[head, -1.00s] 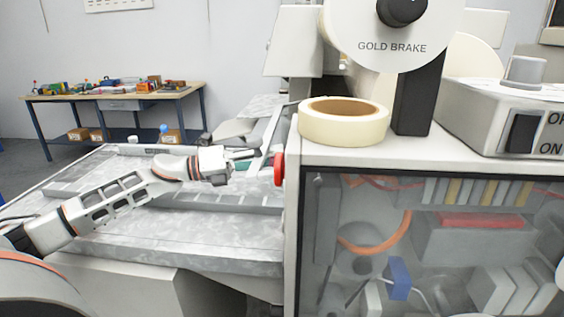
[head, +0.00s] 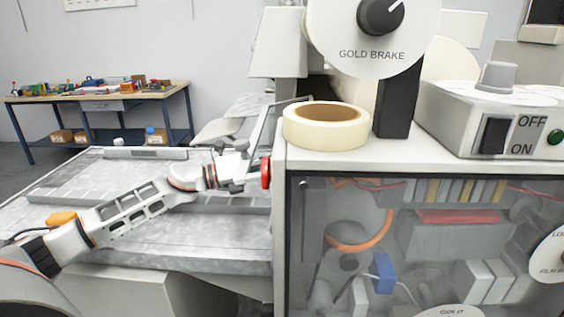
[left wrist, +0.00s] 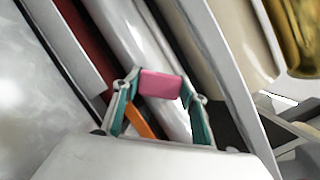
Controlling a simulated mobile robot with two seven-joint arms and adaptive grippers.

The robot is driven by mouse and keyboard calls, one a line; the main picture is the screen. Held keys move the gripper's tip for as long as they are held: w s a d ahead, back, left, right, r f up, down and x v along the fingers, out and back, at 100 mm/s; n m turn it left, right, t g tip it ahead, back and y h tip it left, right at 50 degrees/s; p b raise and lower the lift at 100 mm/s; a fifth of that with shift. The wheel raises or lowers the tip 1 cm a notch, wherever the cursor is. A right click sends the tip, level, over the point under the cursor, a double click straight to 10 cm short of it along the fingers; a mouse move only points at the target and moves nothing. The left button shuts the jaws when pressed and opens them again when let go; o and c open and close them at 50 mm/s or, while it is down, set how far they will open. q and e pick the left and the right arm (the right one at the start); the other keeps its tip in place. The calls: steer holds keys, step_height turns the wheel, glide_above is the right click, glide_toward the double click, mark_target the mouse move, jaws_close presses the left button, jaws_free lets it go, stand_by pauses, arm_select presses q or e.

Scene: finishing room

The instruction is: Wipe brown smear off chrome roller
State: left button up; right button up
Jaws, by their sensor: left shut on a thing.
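My left gripper (left wrist: 165,90) is shut on a pink block (left wrist: 160,86), held between its teal-padded fingertips. In the left wrist view the shiny chrome roller (left wrist: 125,30) runs diagonally behind the pink block. The block overlaps the roller; I cannot tell whether they touch. No brown smear can be made out; the block and fingers hide part of the roller. My right gripper is not in view.
A dark red strip (left wrist: 88,42) and a gold roll (left wrist: 297,38) flank the roller. A cabinet (head: 281,230) stands close right of my left gripper, with a tape roll (head: 326,128) on top. The machine's grey bed (head: 110,235) lies under my left arm.

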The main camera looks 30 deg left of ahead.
arm_select(q)
steer(key=shift+w+d+f+p, duration=0.15)
steer(key=shift+w+d, duration=0.1)
steer(key=shift+d, duration=0.2)
steer(key=shift+w+d+f+p, duration=0.1)
steer(key=shift+w+d+p, duration=0.1)
steer(key=shift+d, duration=0.25)
stand_by(0.8)
steer(key=shift+s, duration=0.1)
steer(key=shift+s+d+r+p, duration=0.1)
steer(key=shift+s+d+p, duration=0.25)
steer(key=shift+s, duration=0.55)
steer(key=shift+s+d+p, duration=0.2)
steer(key=shift+s+d, duration=0.2)
steer(key=shift+s, duration=0.45)
steer(key=shift+d, duration=0.15)
steer(key=shift+w+a+b, duration=0.2)
steer(key=shift+w+a, duration=0.1)
steer(key=shift+w, duration=0.3)
steer(key=shift+w+a+b, duration=0.25)
steer(key=shift+w, duration=0.35)
steer(key=shift+w+a+b, duration=0.2)
steer(key=shift+w+a, duration=0.1)
steer(key=shift+w, duration=0.3)
steer(key=shift+a, duration=0.1)
